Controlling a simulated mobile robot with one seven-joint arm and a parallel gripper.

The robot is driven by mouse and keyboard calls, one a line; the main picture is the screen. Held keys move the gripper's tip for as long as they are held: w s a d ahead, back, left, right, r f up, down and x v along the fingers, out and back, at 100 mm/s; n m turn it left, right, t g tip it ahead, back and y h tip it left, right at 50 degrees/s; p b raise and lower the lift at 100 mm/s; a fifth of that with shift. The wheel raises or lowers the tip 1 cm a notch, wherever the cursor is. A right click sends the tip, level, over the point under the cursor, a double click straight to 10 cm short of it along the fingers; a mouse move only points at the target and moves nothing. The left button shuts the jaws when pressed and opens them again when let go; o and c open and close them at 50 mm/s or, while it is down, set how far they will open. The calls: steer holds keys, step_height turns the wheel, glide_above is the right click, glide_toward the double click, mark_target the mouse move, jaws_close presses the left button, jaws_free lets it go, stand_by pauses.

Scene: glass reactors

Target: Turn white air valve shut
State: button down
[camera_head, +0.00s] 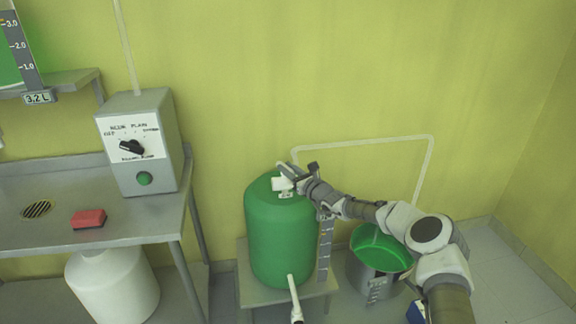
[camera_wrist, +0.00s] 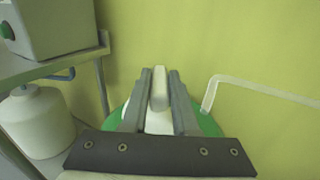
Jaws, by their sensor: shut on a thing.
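The white air valve (camera_head: 282,184) sits on top of the green tank (camera_head: 281,236). In the wrist view the valve's white handle (camera_wrist: 159,90) stands between the two grey fingers, pointing away toward the wall. My gripper (camera_head: 287,172) reaches in from the right at the tank's top. In the wrist view my gripper (camera_wrist: 160,84) has its fingers closed on either side of the handle. The valve's base is partly hidden by the fingers and the gripper's dark crossbar.
A grey control box (camera_head: 139,143) with a black knob stands on a metal bench (camera_head: 100,205) at left, beside a red block (camera_head: 88,219). A pale pipe (camera_head: 365,141) runs along the wall. A bucket with green contents (camera_head: 380,247) stands right of the tank, below my arm.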

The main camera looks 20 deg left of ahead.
steer(key=p, duration=0.2)
steer(key=m+t+h+p, duration=0.1)
steer(key=p, duration=0.1)
steer(key=shift+s+a+r+t, duration=0.15)
steer(key=shift+r+t, duration=0.15)
steer(key=shift+r, duration=0.1)
steer(key=m+t+h+p, duration=0.1)
steer(key=h+p, duration=0.1)
steer(key=p, duration=0.3)
steer(key=shift+a+m, duration=0.1)
steer(key=shift+m, duration=0.3)
steer(key=t+h+p, duration=0.1)
steer(key=p, duration=0.1)
steer(key=m+h+p, duration=0.1)
steer(key=p, duration=0.1)
steer(key=shift+s+f+m+t, duration=0.1)
steer(key=shift+f+m+t, duration=0.2)
steer(key=shift+t, duration=0.1)
steer(key=shift+f+m+t+h+p, duration=0.1)
steer(key=shift+m+t+h+p, duration=0.25)
steer(key=shift+h+p, duration=0.4)
steer(key=c, duration=0.7)
jaws_free()
steer(key=p+v, duration=0.3)
steer(key=v, duration=1.4)
steer(key=shift+s, duration=0.1)
